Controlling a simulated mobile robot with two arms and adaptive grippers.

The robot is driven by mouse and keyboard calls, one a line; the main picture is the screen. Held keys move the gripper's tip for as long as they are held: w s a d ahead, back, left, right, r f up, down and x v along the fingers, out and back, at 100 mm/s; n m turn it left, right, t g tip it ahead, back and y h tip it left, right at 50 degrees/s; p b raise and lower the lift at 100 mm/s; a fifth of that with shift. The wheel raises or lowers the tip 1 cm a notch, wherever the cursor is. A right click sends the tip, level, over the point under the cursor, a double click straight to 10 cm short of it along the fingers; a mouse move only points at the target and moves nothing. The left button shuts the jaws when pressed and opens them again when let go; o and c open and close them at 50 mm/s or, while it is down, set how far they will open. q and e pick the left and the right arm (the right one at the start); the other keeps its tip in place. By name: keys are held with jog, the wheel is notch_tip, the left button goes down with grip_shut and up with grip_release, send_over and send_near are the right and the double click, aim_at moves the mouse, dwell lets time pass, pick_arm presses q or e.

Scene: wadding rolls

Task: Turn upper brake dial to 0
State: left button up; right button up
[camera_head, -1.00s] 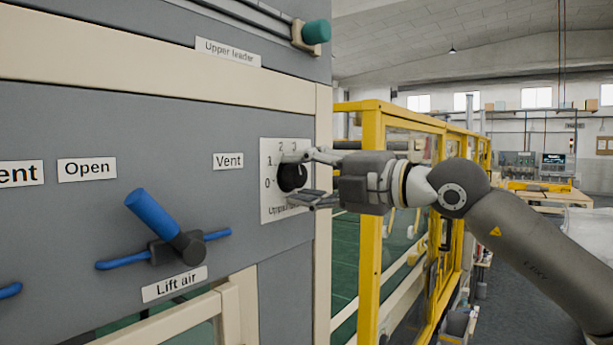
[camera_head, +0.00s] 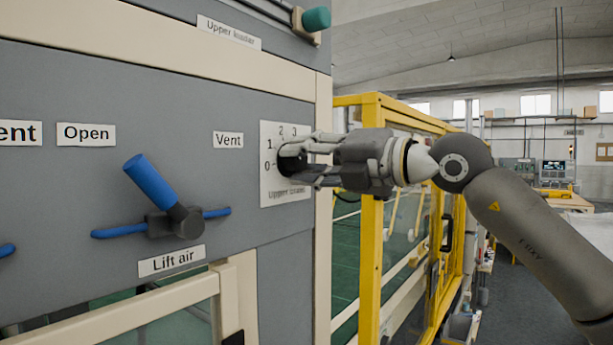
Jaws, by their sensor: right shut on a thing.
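The upper brake dial (camera_head: 285,163) is a round black knob on a white plate (camera_head: 270,190) at the right end of the grey panel. The plate shows 0, 1, 2 and 3 at the knob's left and top, and a partly hidden label below. My right gripper (camera_head: 294,159) reaches in from the right and is shut on the dial, one finger above and one below. The fingers cover much of the knob, so I cannot tell which number it points to. My left gripper is not in view.
A blue lever (camera_head: 151,183) above the "Lift air" label (camera_head: 172,261) stands out from the panel to the left. A green knob (camera_head: 315,19) sits at the top. A yellow-framed guard (camera_head: 372,240) stands behind my right arm.

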jog(key=n+b, duration=0.1)
jog(key=n, duration=0.1)
jog(key=shift+f+n, duration=0.2)
jog(key=shift+n, duration=0.2)
jog(key=n+b, duration=0.1)
jog(key=n, duration=0.1)
jog(key=shift+n, duration=0.4)
jog(key=n, duration=0.2)
jog(key=shift+n+b, duration=0.3)
jog(key=shift+b, duration=0.1)
jog(key=shift+r+n, duration=0.1)
jog(key=shift+n, duration=1.6)
jog(key=o, duration=1)
jog(key=shift+o, duration=0.2)
jog(key=shift+d+r, duration=0.1)
jog(key=shift+d, duration=0.05)
jog(key=v, duration=1.2)
